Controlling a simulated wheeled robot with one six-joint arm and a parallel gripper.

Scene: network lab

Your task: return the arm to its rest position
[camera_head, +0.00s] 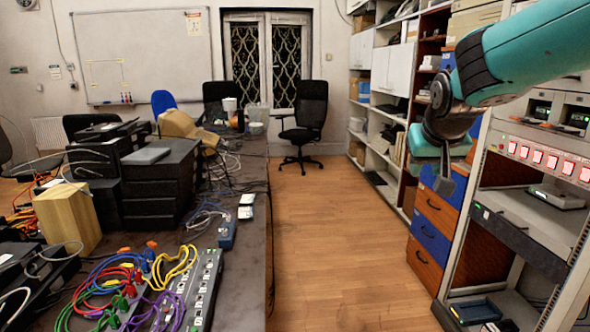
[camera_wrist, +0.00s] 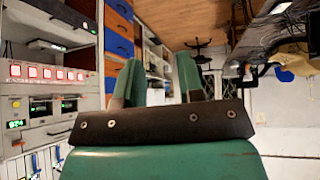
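My teal arm (camera_head: 525,45) reaches in from the upper right in the head view. Its dark wrist joint hangs in front of the shelving and the equipment rack. My gripper (camera_wrist: 158,78) shows in the wrist view as two teal fingers standing apart, with a clear gap between them. Nothing is held in it. In the head view the gripper is seen from the side, partly behind the wrist joint, away from the table and over the floor side of the rack.
The metal rack (camera_head: 479,165) with red-lit switches stands close to the arm at the right. Orange and blue drawers (camera_head: 431,210) are behind it. A dark table (camera_head: 257,190) with cables, power strips and black boxes fills the left. The wooden floor (camera_head: 322,240) between is clear.

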